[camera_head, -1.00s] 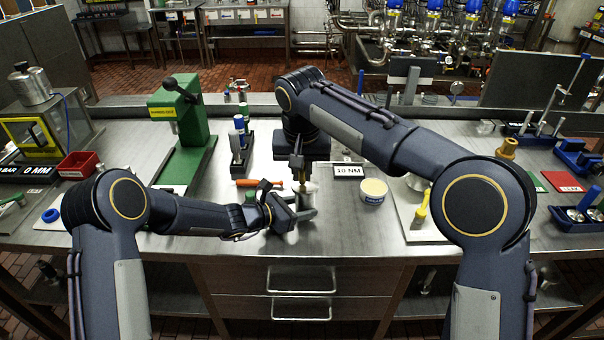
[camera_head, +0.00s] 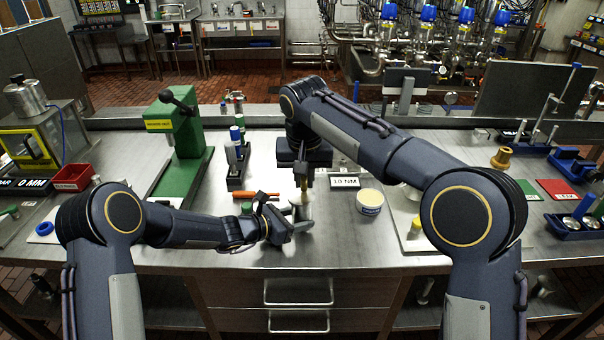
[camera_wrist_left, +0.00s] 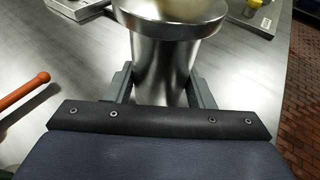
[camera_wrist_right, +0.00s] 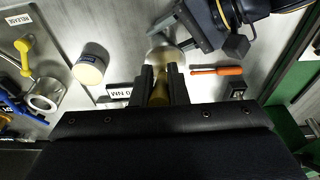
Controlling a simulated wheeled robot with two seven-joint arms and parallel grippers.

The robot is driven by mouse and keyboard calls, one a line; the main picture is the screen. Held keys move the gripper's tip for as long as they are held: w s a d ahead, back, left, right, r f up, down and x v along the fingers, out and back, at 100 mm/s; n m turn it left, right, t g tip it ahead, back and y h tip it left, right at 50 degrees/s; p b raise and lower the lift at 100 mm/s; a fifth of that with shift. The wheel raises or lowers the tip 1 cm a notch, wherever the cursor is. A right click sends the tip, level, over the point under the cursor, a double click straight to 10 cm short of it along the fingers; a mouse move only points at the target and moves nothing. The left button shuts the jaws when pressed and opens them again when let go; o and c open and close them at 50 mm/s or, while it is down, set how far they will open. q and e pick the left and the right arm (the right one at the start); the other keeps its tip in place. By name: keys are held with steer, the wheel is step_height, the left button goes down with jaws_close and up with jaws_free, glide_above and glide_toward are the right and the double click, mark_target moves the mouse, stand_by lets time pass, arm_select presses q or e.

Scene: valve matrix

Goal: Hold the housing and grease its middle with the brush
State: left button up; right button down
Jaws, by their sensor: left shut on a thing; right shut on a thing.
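The housing (camera_wrist_left: 160,68) is a shiny metal cylinder with a wide top flange, upright in the left wrist view. My left gripper (camera_wrist_left: 162,88) is shut around its body, one finger on each side. In the head view the housing (camera_head: 302,210) is partly hidden by my left gripper (camera_head: 286,222). My right gripper (camera_wrist_right: 161,80) is shut on the brush (camera_wrist_right: 160,94), whose brass-coloured part shows between the fingers. In the head view the brush (camera_head: 303,180) points down at the housing's top. A pale round shape covers the flange's middle in the left wrist view; I cannot tell whether bristles touch it.
A cream-topped tub (camera_head: 370,199) and a 10 NM sign (camera_head: 345,182) stand right of the grippers. An orange-handled tool (camera_head: 256,195) lies to the left. A green press (camera_head: 182,150) stands further left. The bench front is clear.

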steer(key=shift+s, duration=2.55)
steer(key=shift+w+f, duration=0.15)
steer(key=shift+w, duration=3.15)
steer(key=shift+w+v, duration=0.2)
steer(key=shift+v, duration=0.8)
steer(key=shift+w+v, duration=0.2)
steer(key=shift+v, duration=0.8)
steer(key=shift+w+v, duration=0.25)
steer(key=shift+v, duration=0.8)
steer(key=shift+w+v, duration=0.15)
steer(key=shift+v, duration=0.65)
steer(key=shift+w+v, duration=0.2)
steer(key=shift+v, duration=0.6)
steer(key=shift+a, duration=0.1)
